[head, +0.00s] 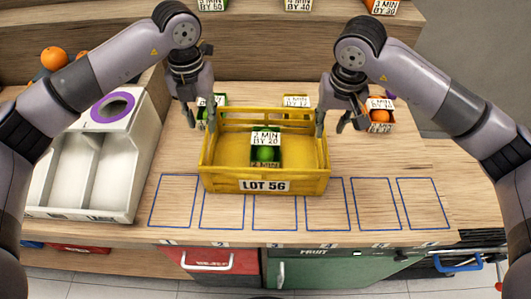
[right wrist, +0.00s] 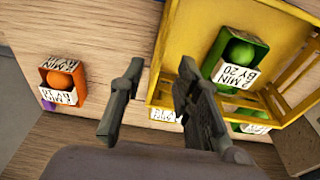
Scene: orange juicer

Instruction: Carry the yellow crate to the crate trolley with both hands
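The yellow crate (head: 225,183), labelled LOT 56, stands on the wooden counter in the head view. Inside it is a small green box with green fruit (head: 265,152). My left gripper (head: 201,116) is open above the crate's left rear corner. My right gripper (head: 333,125) is open at the right side. In the right wrist view, the open right gripper (right wrist: 155,88) has one finger over the yellow crate (right wrist: 172,45) and the other outside it, with the side wall between them. I cannot tell whether either gripper touches it. I cannot make out a crate trolley.
A white bin unit (head: 90,165) stands left of the crate. An orange box with an orange (head: 380,120) is at the right; other small boxes stand behind the crate. Blue outlined squares (head: 375,203) line the counter's front, some bare. Shelves rise behind.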

